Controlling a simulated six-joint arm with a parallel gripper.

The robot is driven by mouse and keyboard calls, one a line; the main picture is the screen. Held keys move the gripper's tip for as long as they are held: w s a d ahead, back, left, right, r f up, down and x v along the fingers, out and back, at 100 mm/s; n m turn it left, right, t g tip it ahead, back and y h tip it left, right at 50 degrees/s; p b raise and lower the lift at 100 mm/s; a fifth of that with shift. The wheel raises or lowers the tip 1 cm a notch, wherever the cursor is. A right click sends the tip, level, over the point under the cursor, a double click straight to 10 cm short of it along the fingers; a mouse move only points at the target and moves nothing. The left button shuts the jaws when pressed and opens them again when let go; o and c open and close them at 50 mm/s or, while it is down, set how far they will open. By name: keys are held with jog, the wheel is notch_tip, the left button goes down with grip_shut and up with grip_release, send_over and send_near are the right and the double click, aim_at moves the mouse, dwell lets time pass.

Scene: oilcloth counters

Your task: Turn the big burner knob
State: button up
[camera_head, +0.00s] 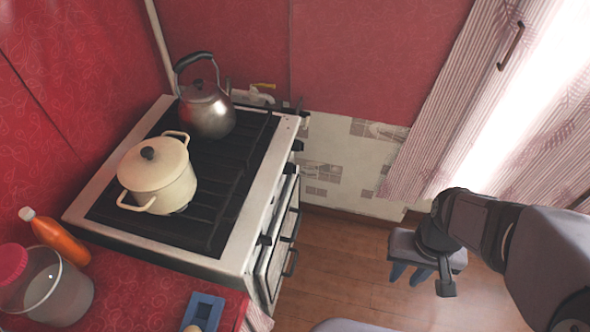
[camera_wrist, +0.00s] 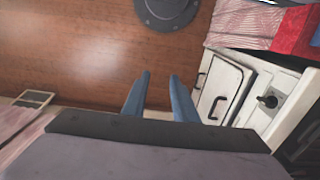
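The white stove (camera_head: 232,262) stands at the left in the head view, its front facing right. Dark knobs stick out along its front edge: a far knob (camera_head: 297,145), another below it (camera_head: 289,168) and a near one (camera_head: 265,240). I cannot tell which is the big burner knob. In the wrist view, the stove front shows at the right with one dark knob (camera_wrist: 268,101). My gripper (camera_head: 410,277) is over the floor, well right of the stove. Its two blue fingers (camera_wrist: 160,78) are apart and empty, touching nothing.
A cream pot (camera_head: 157,180) and a metal kettle (camera_head: 208,112) stand on the stove. An orange bottle (camera_head: 58,240), a clear jar (camera_head: 62,292) and a blue object (camera_head: 203,312) are on the red counter (camera_head: 135,290). The wooden floor (camera_head: 345,262) between stove and gripper is clear.

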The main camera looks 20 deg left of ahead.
jog(key=shift+o, duration=1.2)
jog(key=shift+f+b, duration=0.35)
jog(key=shift+f, duration=0.15)
jog(key=m+t+y+b, duration=0.2)
jog(key=m+y+b, duration=0.8)
jog(key=y+b, duration=1.25)
send_near(290, 169)
notch_tip(290, 169, up, 2)
jog(key=h+b, duration=0.5)
jog(key=shift+w+a+r, duration=0.1)
jog(key=shift+w+a, duration=0.2)
jog(key=shift+a, duration=0.95)
jog(key=shift+w+a, duration=0.3)
jog(key=shift+a, duration=0.95)
jog(key=shift+w+a+r, duration=0.1)
jog(key=shift+w+a, duration=0.2)
jog(key=shift+a, duration=0.95)
jog(key=shift+c, duration=0.3)
